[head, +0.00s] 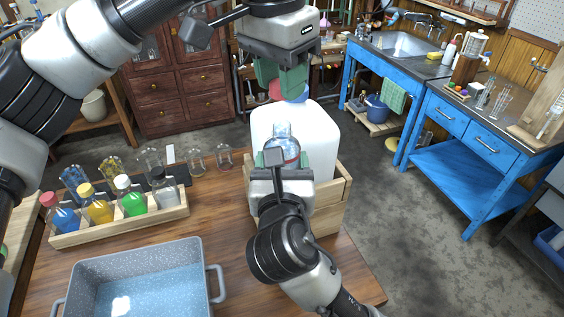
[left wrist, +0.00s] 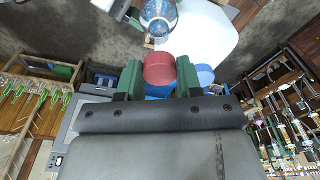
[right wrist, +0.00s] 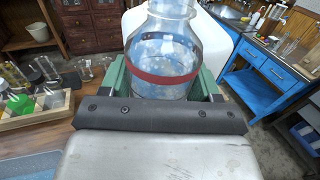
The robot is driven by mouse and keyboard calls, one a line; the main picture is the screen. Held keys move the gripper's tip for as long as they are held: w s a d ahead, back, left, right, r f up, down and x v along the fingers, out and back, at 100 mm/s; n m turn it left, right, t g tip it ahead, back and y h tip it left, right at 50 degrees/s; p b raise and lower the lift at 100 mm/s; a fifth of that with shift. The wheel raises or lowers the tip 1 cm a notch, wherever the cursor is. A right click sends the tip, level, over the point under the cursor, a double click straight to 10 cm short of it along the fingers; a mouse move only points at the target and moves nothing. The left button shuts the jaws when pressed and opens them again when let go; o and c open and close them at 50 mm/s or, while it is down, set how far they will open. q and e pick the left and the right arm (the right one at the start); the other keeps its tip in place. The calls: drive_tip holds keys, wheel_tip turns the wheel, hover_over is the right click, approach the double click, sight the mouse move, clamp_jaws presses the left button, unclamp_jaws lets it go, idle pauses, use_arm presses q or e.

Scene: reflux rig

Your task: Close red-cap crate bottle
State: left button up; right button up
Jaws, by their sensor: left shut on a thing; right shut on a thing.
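My left gripper (head: 279,82) is shut on a red cap (head: 277,90), held in the air in front of the white jug's top. In the left wrist view the red cap (left wrist: 160,68) sits between the green fingers. My right gripper (head: 284,165) is shut on a clear glass bottle (head: 283,140) with a red band, which is upright. In the right wrist view the bottle (right wrist: 165,50) stands between the green fingers, its neck cut off by the top edge. The cap is apart from the bottle, above and behind it in the head view.
A wooden crate (head: 329,215) holds a white jug (head: 318,140) with a blue cap (left wrist: 205,75). A wooden rack (head: 120,224) of several coloured bottles and a grey speckled tub (head: 140,265) stand to the left. Glassware stands behind the rack. The table's right edge is near the crate.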

use_arm(q)
drive_tip(key=shift+f, duration=1.5)
drive_tip(key=shift+f, duration=0.9)
drive_tip(key=shift+f, duration=0.55)
